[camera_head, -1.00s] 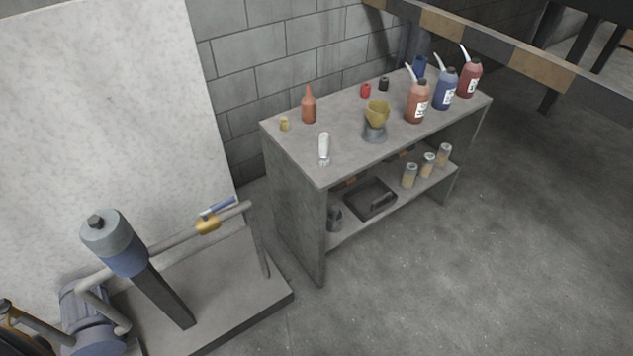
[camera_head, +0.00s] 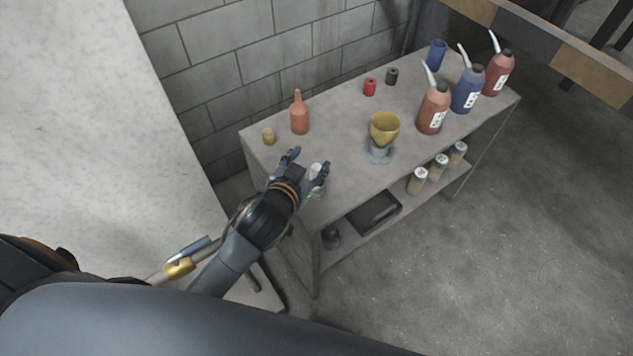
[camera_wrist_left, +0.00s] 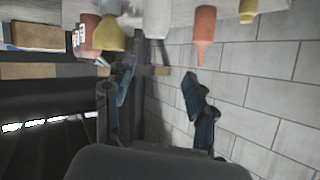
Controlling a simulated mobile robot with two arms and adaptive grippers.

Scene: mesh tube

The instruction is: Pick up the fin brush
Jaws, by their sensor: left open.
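A small pale white upright object, which I take to be the fin brush (camera_head: 315,170), stands near the front left of the bench top. My left gripper (camera_head: 308,167) is open, with its fingers spread at the bench's near left edge. In the head view the far finger partly covers the white object, so I cannot tell whether it touches. In the left wrist view the white object (camera_wrist_left: 157,18) shows at the top, beyond and between the two open fingers (camera_wrist_left: 160,78). Nothing is held. My right gripper is not in view.
On the bench (camera_head: 345,190) stand an orange bottle (camera_head: 299,117), a small yellow piece (camera_head: 268,136), a yellow cup (camera_head: 384,127), red (camera_head: 369,87) and black (camera_head: 392,76) pieces and several spouted bottles. A wall is behind. Jars and a dark tray (camera_head: 374,212) are on the shelf.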

